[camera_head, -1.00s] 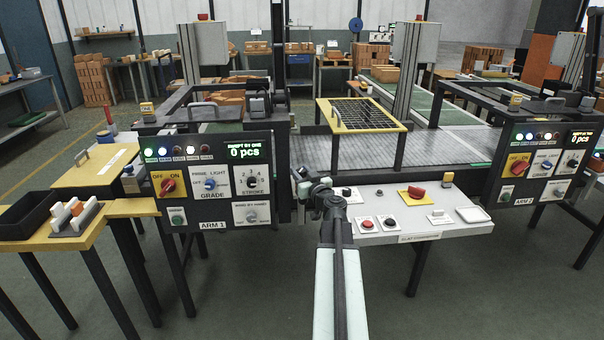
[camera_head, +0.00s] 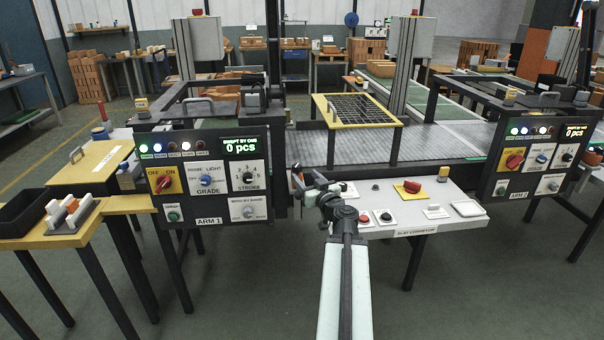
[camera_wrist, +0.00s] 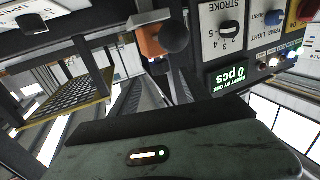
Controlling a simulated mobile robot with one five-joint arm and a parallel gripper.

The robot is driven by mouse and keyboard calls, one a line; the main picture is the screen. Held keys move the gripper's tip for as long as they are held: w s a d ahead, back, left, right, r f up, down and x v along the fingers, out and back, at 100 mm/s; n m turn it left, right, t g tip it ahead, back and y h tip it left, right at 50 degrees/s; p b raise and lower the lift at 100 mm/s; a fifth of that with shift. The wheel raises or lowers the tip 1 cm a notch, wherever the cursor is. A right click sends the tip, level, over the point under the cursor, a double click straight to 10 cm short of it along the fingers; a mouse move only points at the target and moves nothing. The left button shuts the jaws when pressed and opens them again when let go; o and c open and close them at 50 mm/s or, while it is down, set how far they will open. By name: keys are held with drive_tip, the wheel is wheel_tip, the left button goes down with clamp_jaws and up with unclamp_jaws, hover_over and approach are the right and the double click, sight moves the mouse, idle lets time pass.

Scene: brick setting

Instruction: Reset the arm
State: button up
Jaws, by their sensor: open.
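The ARM 1 control panel (camera_head: 221,215) faces me left of centre. Its display (camera_head: 239,147) reads 0 pcs. It carries a red OFF/ON rotary switch (camera_head: 164,182), a blue knob (camera_head: 207,181), a black STROKE knob (camera_head: 248,178), a green button (camera_head: 173,216) and a row of small lamps, some lit. In the wrist view the panel is upside down at upper right, with its STROKE knob (camera_wrist: 229,30) and display (camera_wrist: 228,74). My gripper (camera_head: 300,187) is open, just right of the panel and apart from it. I see nothing held, though its fingertips are small and dark.
A second similar panel (camera_head: 538,160) stands at right. A white slanted console (camera_head: 405,209) with red and black buttons lies right of my gripper. A yellow-framed mesh guard (camera_head: 357,110) stands over the conveyor. A yellow table (camera_head: 95,210) with a black tray is at left.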

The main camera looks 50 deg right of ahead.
idle(0.4)
drive_tip(key=w+a+f+n+y, duration=0.1)
drive_tip(key=w+a+n+y, duration=0.35)
drive_tip(key=a, duration=0.75)
drive_tip(key=w+a+f+n+y, duration=0.1)
drive_tip(key=w+a+y, duration=0.1)
drive_tip(key=w+a, duration=0.75)
drive_tip(key=w+a+f+n+y, duration=0.2)
drive_tip(key=w+a+n+y, duration=0.15)
drive_tip(key=a, duration=0.95)
drive_tip(key=s+a+f+n+g+y, duration=0.2)
drive_tip(key=a+f+g, duration=0.25)
drive_tip(key=a, duration=0.75)
drive_tip(key=s+a+f+n+g+y, duration=0.15)
drive_tip(key=a+f+g, duration=0.35)
drive_tip(key=a, duration=0.7)
drive_tip(key=s+a+f+g+h, duration=0.2)
drive_tip(key=s+f+g, duration=0.1)
drive_tip(key=s+f, duration=0.35)
drive_tip(key=s+d+f+m+g+h, duration=0.4)
drive_tip(key=s+d+m+h, duration=0.1)
drive_tip(key=s+d+m, duration=0.35)
wheel_tip(320, 180, up, 15)
drive_tip(key=p, duration=1.5)
drive_tip(key=shift+w+r, duration=0.2)
drive_tip(key=shift+w, duration=0.25)
